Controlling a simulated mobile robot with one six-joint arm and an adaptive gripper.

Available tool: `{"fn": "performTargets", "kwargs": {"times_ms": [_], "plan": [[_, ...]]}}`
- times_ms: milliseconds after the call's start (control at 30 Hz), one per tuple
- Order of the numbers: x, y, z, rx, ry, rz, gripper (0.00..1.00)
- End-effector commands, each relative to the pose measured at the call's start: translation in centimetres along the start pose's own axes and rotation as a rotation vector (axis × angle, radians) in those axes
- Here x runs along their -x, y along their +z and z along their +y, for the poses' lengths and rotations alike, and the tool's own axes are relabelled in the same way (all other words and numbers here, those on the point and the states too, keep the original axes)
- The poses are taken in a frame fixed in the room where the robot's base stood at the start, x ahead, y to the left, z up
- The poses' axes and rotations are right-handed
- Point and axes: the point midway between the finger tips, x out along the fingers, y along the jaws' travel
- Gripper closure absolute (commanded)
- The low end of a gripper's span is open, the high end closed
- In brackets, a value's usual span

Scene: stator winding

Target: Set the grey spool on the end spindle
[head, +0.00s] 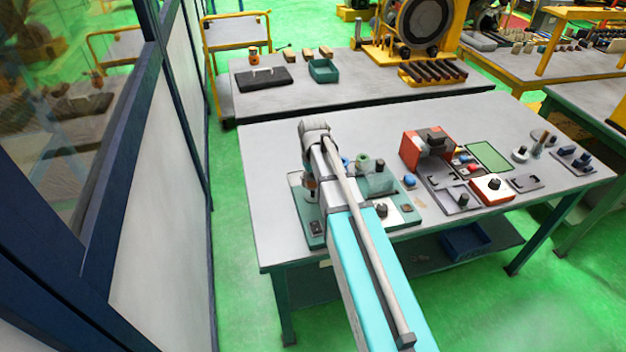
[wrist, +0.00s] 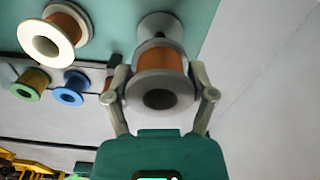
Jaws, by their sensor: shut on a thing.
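The grey spool (wrist: 162,63), wound with copper wire, sits between the two fingers of my gripper (wrist: 162,84) in the wrist view. The fingers are shut on it from both sides, and its grey flange and dark centre hole face the camera. Just beyond it is a pale round piece (wrist: 157,24), partly covered by the spool. I cannot tell whether this is the end spindle's base or whether the spool touches it. In the head view my arm hides most of the gripper and the spool, over the left part of the green board (head: 314,239).
In the wrist view a white-flanged spool (wrist: 46,45), a green one (wrist: 27,91) and a blue one (wrist: 73,98) stand to the left. In the head view a red machine (head: 413,150) and small parts stand right of the board. The table's far left (head: 268,150) is clear.

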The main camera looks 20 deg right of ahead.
Motion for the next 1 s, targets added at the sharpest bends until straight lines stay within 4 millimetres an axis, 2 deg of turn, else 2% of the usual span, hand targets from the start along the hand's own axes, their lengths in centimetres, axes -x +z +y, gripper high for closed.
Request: {"fn": "performTargets", "kwargs": {"times_ms": [367, 1000], "plan": [[-0.1, 0.0, 0.0, 0.0, 0.0, 0.0, 0.76], [-1.4, 0.0, 0.0, 0.0, 0.0, 0.0, 0.76]]}}
